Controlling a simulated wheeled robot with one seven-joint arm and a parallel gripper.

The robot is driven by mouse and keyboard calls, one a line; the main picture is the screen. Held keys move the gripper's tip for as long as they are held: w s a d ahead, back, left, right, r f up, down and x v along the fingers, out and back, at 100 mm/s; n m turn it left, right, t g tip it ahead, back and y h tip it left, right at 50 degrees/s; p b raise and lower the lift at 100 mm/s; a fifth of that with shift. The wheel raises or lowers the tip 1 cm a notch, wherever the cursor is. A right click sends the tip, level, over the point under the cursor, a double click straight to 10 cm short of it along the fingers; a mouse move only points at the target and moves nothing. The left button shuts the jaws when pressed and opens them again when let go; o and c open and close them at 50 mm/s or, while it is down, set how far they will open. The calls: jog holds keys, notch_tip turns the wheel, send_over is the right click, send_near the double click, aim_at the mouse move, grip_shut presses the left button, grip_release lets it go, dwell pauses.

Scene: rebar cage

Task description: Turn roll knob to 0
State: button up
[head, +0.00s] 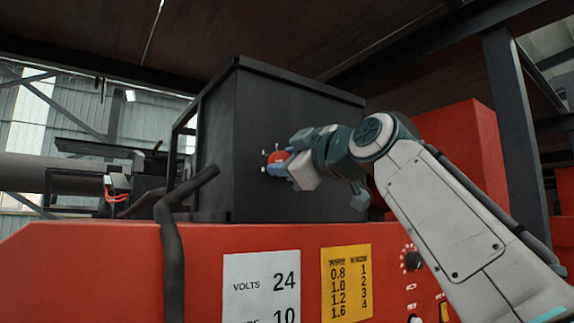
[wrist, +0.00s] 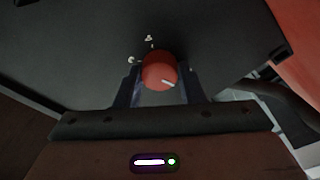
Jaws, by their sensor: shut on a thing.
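The roll knob is a round red knob (wrist: 159,71) with a white pointer line on the face of a dark box (head: 290,110). In the wrist view the pointer aims toward the lower right, and small white marks (wrist: 149,38) show above and to the left of it. In the head view the red knob (head: 277,158) is partly covered by my gripper (head: 276,168). My gripper's two fingers (wrist: 160,88) are at either side of the knob and shut on it. The mark labels are too small to read.
A red machine body (head: 120,270) lies below the box. It carries a white "VOLTS 24" sheet (head: 261,288), a yellow wire chart (head: 346,283) and a small black dial (head: 412,261). A dark bent pipe (head: 171,230) stands at the left front. A dark post (head: 513,130) is at right.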

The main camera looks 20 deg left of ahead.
jog(key=shift+n, duration=2.2)
jog(key=o, duration=1)
jog(key=shift+g, duration=0.3)
jog(key=b+v, duration=0.6)
jog(key=v, duration=0.7)
jog(key=shift+s+d, duration=0.25)
jog(key=shift+d, duration=0.1)
